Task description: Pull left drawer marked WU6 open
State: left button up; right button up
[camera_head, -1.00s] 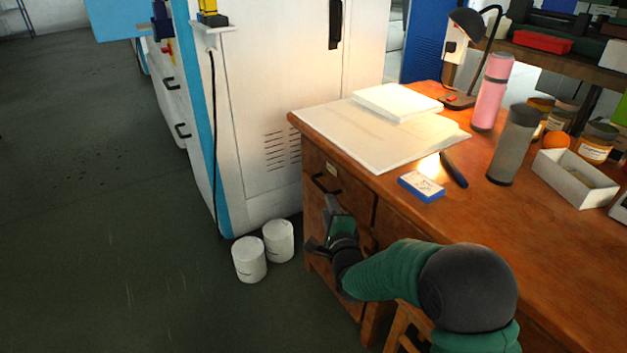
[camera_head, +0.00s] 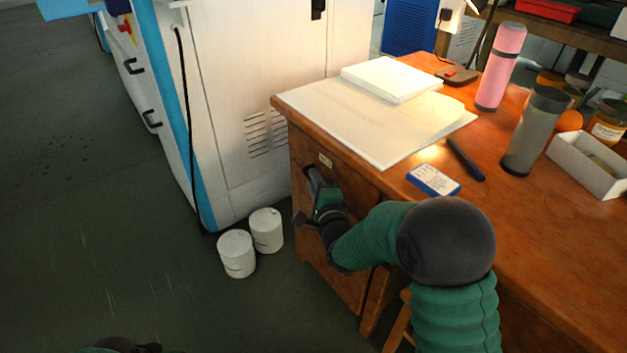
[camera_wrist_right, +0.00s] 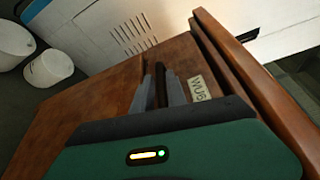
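The left drawer (camera_head: 350,184) is in the front of the wooden desk, under the tabletop's left end, and looks closed. Its small pale label (camera_head: 325,160) reads WU6 in the right wrist view (camera_wrist_right: 198,88). My right gripper (camera_head: 312,186) is at the drawer front, just below the label. In the right wrist view its two grey fingers (camera_wrist_right: 158,92) lie on either side of the dark handle (camera_wrist_right: 160,83), close to it. Whether they press on it cannot be told. A dark green and black part of my left gripper (camera_head: 125,345) shows at the bottom edge, its fingers unclear.
Two white tubs (camera_head: 250,242) stand on the floor left of the desk, beside a white machine cabinet (camera_head: 245,80). On the desk (camera_head: 540,245) are a white board (camera_head: 360,120), a blue box (camera_head: 433,180) and bottles. The floor in front of the drawer's left is clear.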

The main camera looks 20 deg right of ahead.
grip_shut()
jog(key=shift+s+f, duration=0.1)
jog(key=shift+f, duration=0.15)
dwell(0.8)
